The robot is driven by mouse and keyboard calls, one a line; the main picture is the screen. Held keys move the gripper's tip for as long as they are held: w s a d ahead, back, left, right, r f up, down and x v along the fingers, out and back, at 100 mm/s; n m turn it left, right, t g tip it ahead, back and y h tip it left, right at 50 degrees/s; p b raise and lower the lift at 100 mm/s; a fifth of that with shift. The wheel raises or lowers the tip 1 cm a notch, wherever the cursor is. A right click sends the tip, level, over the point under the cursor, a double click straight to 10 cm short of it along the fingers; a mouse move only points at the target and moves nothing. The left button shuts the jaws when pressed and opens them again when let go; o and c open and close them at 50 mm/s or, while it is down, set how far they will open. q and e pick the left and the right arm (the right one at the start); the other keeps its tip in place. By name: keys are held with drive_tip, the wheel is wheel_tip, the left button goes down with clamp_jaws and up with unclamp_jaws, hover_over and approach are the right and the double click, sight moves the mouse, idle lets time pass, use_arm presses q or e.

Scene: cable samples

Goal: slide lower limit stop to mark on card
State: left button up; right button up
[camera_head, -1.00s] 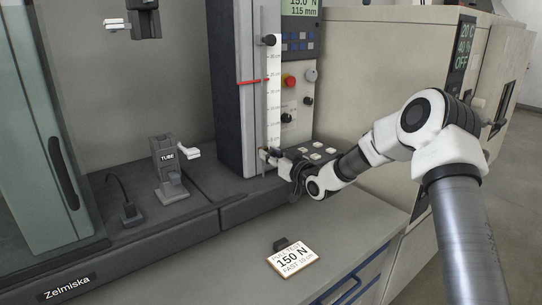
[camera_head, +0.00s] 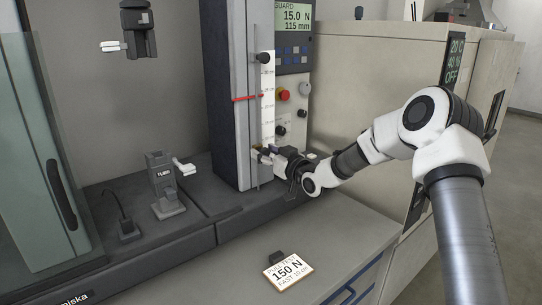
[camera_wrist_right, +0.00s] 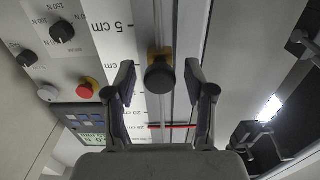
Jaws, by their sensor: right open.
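The lower limit stop, a black knob on a brass block (camera_wrist_right: 160,75), sits on a thin vertical rod beside the white scale in the right wrist view. My right gripper (camera_wrist_right: 160,80) is open, with one finger on each side of the knob and a visible gap to both. In the head view the right gripper (camera_head: 266,154) is at the low end of the scale (camera_head: 268,105) and mostly hides the stop. The card (camera_head: 288,271) lies on the counter and reads PULL TEST, 150 N, FAST, 10 cm. My left gripper is not in view.
An upper black stop knob (camera_head: 265,57) and a red pointer (camera_head: 248,98) are higher on the tower. A red button (camera_head: 283,95) and dark dials sit right of the scale. A lower clamp (camera_head: 163,185) stands at left.

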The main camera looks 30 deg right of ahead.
drive_tip(key=s, duration=1.1)
drive_tip(key=shift+s+d, duration=0.35)
drive_tip(key=shift+d, duration=0.05)
